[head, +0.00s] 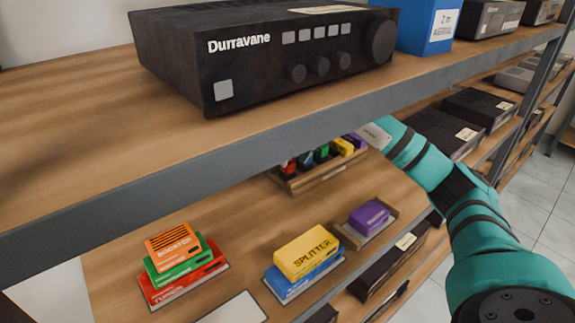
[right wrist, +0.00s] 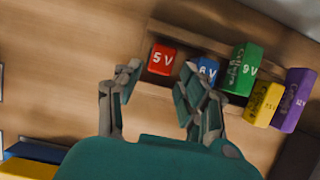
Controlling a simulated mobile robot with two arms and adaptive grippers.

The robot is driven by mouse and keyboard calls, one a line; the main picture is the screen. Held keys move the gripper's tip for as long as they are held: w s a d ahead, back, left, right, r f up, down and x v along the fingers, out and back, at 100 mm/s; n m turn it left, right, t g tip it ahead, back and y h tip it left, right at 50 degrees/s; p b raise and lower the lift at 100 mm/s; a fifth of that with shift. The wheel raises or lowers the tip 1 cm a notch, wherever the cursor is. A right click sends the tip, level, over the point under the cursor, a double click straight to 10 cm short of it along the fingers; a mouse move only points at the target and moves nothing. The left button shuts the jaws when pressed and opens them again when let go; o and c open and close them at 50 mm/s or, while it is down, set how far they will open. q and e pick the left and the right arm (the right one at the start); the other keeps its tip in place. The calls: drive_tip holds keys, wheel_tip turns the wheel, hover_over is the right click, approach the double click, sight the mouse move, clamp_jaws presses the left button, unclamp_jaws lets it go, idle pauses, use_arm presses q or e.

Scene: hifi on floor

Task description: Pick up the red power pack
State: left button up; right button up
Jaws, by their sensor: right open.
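The red power pack (right wrist: 162,60), marked 5 V, stands at the left end of a row of packs in the right wrist view. In the head view the red pack (head: 288,168) shows partly under the upper shelf's edge, in a wooden rack (head: 318,179). My right gripper (right wrist: 160,74) is open and empty. Its fingers point toward the red pack, one to the left of it and one to the right, by the blue pack. I cannot tell the remaining depth. In the head view the upper shelf hides the fingers. My left gripper is not in view.
Blue (right wrist: 207,70), green (right wrist: 240,70), yellow (right wrist: 262,103) and purple (right wrist: 292,98) packs stand close on the right. The upper shelf (head: 270,148) overhangs, carrying a black amplifier (head: 265,50). Stacked boxes (head: 180,262) and a yellow splitter box (head: 306,252) lie nearer.

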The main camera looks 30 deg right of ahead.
sight(291, 163)
drive_tip(key=x, duration=0.4)
drive_tip(key=shift+f, duration=0.2)
drive_tip(key=c, duration=0.8)
clamp_jaws()
drive_tip(key=shift+r, duration=0.15)
